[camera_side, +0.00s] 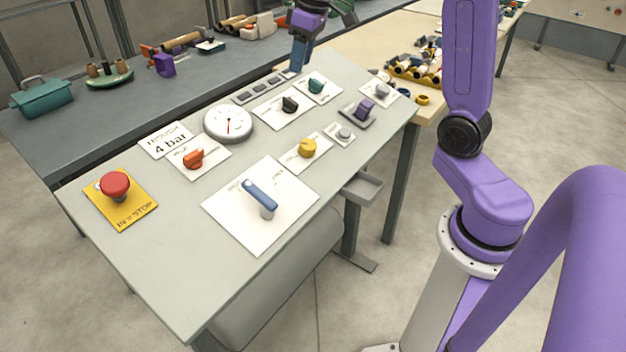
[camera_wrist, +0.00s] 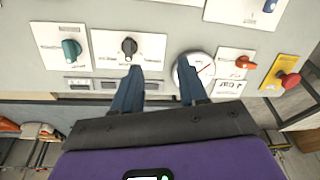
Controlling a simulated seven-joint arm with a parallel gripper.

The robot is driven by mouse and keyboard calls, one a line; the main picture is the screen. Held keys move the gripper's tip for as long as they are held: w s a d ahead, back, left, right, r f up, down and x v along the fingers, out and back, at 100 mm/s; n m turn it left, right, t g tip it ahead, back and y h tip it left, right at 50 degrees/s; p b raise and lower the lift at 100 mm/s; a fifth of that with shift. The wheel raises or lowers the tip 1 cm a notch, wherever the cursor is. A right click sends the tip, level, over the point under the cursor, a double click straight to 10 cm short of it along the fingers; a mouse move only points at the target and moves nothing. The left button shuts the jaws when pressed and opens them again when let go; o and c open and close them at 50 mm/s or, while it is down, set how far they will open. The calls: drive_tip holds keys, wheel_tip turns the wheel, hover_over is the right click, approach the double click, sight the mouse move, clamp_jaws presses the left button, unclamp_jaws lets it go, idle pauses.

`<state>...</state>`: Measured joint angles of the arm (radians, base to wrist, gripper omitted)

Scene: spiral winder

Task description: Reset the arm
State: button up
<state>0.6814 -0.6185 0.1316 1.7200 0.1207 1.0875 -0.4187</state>
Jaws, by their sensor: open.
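My gripper (camera_side: 299,62) is at the far edge of the sloping control panel (camera_side: 150,235), near the row of small grey rocker switches (camera_side: 262,86). In the wrist view, its two blue fingers (camera_wrist: 160,65) stand apart with nothing between them. I cannot tell the exact height of the fingers over the panel. My gripper is partly cut off by the top of the side view.
The panel carries a red button (camera_side: 115,185), a blue lever (camera_side: 262,199), an orange knob (camera_side: 194,158), a yellow knob (camera_side: 307,148), a teal knob (camera_side: 316,86) and a purple switch (camera_side: 364,109). A grey bench (camera_side: 60,140) with loose items stands behind.

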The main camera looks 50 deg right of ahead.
drive_tip(key=s+a+f+n+g, duration=0.2)
drive_tip(key=s+a+f+n, duration=0.2)
drive_tip(key=s+a, duration=1)
drive_tip(key=s+f+n, duration=0.2)
drive_tip(key=s, duration=0.6)
drive_tip(key=s+f+n, duration=0.3)
drive_tip(key=s, duration=0.6)
drive_tip(key=shift+h, duration=0.3)
